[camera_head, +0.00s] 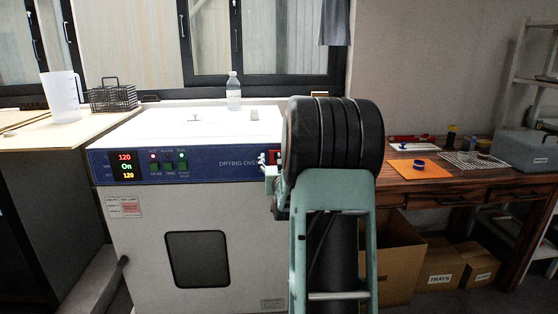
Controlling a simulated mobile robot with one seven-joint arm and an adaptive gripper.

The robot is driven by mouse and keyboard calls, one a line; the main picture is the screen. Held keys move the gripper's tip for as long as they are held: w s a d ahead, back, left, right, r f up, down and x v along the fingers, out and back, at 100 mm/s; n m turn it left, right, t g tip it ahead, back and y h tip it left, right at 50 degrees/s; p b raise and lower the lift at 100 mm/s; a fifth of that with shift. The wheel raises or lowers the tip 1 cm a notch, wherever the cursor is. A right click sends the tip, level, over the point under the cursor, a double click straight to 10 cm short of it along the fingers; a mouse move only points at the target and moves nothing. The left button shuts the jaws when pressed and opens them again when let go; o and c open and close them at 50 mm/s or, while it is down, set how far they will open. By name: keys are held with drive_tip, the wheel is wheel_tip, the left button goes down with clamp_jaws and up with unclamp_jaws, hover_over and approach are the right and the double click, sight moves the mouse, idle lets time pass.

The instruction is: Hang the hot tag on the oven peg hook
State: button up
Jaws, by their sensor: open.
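The drying oven (215,215) is white with a blue control band and stands left of centre. Its displays are lit. My gripper (271,174) is mostly hidden by my arm; only a pale edge shows, close to the red piece. It is open. I cannot tell whether it touches the tag.
A bottle (233,91) and small items stand on the oven top. A jug (62,97) and wire basket (113,96) are on the left counter. A wooden bench (440,198) with an orange mat (418,169) is at right, with cardboard boxes (439,277) below.

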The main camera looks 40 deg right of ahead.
drive_tip(key=v, duration=1.2)
